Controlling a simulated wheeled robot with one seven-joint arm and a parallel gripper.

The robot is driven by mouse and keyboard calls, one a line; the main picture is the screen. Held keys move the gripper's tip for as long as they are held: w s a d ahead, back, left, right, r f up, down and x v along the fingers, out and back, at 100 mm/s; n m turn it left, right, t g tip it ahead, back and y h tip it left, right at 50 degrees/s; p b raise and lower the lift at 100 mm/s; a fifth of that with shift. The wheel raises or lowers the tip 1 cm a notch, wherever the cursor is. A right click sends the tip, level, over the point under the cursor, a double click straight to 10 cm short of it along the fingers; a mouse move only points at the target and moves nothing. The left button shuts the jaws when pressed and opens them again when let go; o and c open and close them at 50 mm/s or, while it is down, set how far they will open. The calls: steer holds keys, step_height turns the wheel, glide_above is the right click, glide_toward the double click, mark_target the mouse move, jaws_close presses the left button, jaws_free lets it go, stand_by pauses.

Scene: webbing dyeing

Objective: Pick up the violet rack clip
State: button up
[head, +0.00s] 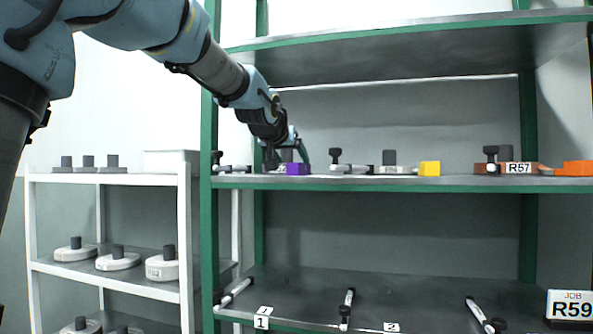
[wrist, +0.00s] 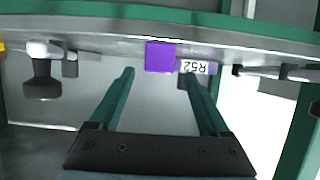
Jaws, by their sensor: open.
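In the head view my gripper (head: 288,158) is close to the clip, partly hidden by my arm.
A label reading R52 (wrist: 197,67) sits right beside the clip. A yellow block (head: 429,169) and an orange block (head: 574,168) are farther right along the shelf (head: 460,184). Black-knobbed clamp-like pieces (head: 336,160) stand between. A white rack (head: 110,179) is at left.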

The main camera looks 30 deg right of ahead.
steer(key=shift+r+p+x, duration=0.15)
steer(key=shift+p+x, duration=0.45)
steer(key=shift+x, duration=0.9)
steer(key=shift+r+p+x, duration=0.1)
steer(key=shift+p+x, duration=0.45)
steer(key=shift+x, duration=0.9)
steer(key=shift+d, duration=0.15)
steer(key=shift+c, duration=0.3)
jaws_close()
